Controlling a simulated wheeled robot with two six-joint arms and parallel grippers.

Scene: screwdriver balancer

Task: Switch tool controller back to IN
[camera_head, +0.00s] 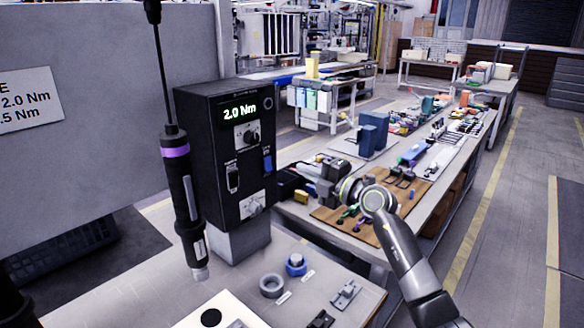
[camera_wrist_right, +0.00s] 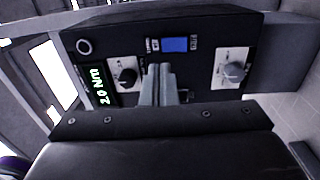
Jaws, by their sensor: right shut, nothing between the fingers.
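The tool controller (camera_head: 209,150) is a black upright box with a green 2.0 Nm display (camera_head: 240,108). Its front has an upper knob (camera_head: 246,134), a dark rocker switch (camera_head: 233,178), a blue switch (camera_head: 267,160) and a lower knob (camera_head: 252,206). The switch labels are too small to read. In the right wrist view the panel lies sideways, with the blue switch (camera_wrist_right: 174,44) above my right gripper (camera_wrist_right: 158,68). Its fingers are shut and empty in front of the panel, between the two knobs, hiding part of it. Contact cannot be told. My left gripper is not in view.
A black screwdriver (camera_head: 185,195) with a purple band hangs from a cable left of the controller. A long workbench (camera_head: 440,180) crowded with parts stands behind my right arm.

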